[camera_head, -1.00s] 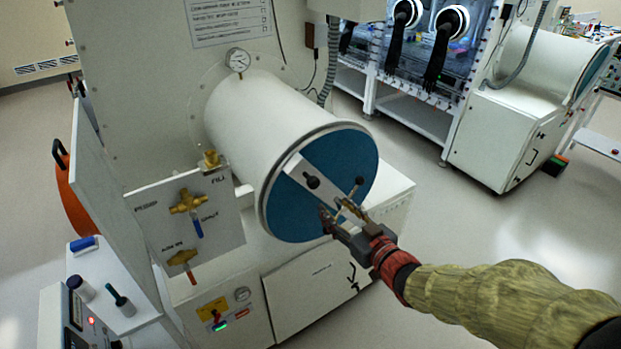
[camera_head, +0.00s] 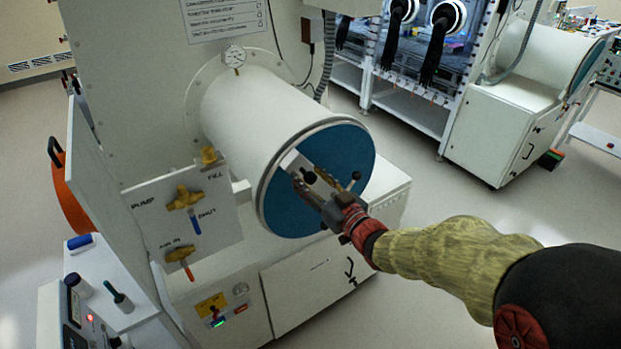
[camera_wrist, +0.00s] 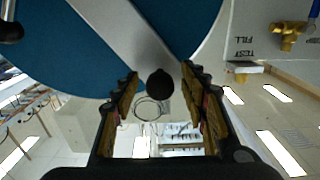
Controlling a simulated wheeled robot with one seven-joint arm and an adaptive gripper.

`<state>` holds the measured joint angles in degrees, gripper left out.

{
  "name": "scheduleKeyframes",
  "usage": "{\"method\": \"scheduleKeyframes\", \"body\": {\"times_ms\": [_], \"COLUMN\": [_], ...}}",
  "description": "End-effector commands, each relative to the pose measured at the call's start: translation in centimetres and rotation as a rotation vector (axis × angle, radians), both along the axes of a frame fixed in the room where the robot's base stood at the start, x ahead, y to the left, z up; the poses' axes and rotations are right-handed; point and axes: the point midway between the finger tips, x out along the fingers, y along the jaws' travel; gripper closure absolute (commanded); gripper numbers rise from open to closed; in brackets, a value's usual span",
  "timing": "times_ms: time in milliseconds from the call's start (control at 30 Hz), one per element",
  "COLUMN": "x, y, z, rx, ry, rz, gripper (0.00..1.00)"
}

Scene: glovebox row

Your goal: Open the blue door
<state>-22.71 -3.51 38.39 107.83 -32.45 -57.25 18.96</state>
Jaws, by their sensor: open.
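The blue door (camera_head: 345,150) is a round disc on the end of a white cylindrical chamber (camera_head: 255,110); it looks closed. A pale metal bar crosses it, with a dark round knob (camera_head: 309,177) near the middle and a small dark handle knob (camera_head: 355,175) at the right. In the wrist view, the blue door (camera_wrist: 75,60) fills the top, and the dark round knob (camera_wrist: 160,85) lies between my fingertips. My gripper (camera_wrist: 158,80) is open, its fingers either side of that knob. Whether they touch it, I cannot tell. My gripper (camera_head: 312,190) partly hides the bar in the head view.
A valve panel (camera_head: 160,230) with brass valves stands left of the chamber. An orange disc (camera_head: 66,195) is farther left. A white cabinet (camera_head: 325,280) lies below the door. Another glovebox (camera_head: 425,60) stands behind.

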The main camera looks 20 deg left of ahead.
Motion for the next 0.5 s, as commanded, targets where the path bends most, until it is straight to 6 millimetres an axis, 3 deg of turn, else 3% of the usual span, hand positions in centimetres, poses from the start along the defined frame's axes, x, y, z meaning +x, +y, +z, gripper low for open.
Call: {"method": "scheduleKeyframes", "body": {"times_ms": [167,500], "x": [0.01,-0.01], "y": [-0.01,-0.02], "z": [0.02,0.02], "rx": [0.0,0.0], "ry": [0.0,0.0], "rz": [0.0,0.0], "gripper": [0.56,0.75]}}
